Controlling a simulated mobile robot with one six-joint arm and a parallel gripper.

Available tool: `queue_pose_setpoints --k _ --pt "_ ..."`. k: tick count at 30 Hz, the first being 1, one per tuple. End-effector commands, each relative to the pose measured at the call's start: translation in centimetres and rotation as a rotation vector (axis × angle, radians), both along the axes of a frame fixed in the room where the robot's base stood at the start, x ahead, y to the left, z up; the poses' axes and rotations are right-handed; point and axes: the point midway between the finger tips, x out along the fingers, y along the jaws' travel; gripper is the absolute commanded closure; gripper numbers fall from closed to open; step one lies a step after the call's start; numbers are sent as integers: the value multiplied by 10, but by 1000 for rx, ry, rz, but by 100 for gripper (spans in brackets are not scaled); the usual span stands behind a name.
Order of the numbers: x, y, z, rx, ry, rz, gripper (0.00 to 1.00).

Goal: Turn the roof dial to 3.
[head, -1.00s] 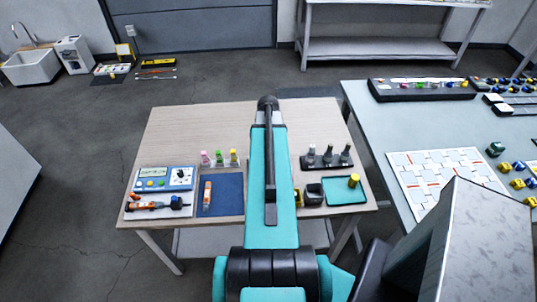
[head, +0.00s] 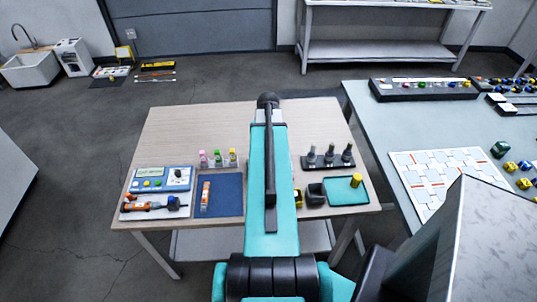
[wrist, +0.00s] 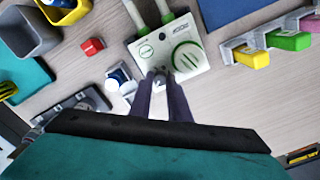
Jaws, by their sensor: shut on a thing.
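A white box (wrist: 192,77) with green markings lies under my gripper in the wrist view. A round, green-ringed dial (wrist: 187,57) is on its top, to the right of a smaller green circle (wrist: 145,52). My gripper (wrist: 160,77) is at the box's near edge, left of and below the ringed dial. Its fingers are shut on a small grey knob-like part (wrist: 160,84), mostly hidden between them. I cannot read a dial setting. In the head view my arm covers the box and gripper.
A rack of coloured clips (wrist: 288,40) stands at right. In the head view a blue panel (head: 150,172) and blue mat (head: 228,193) occupy the table's left. The table's back is clear.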

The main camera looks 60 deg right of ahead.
Motion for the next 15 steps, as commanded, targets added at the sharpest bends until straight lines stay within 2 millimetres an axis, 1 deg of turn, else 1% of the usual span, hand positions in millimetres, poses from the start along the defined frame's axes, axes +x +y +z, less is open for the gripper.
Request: queue_pose_setpoints --k 9,15 --pt "0 0 -1 1 0 -287 100" --pt "0 0 0 0 -1 -424 100"
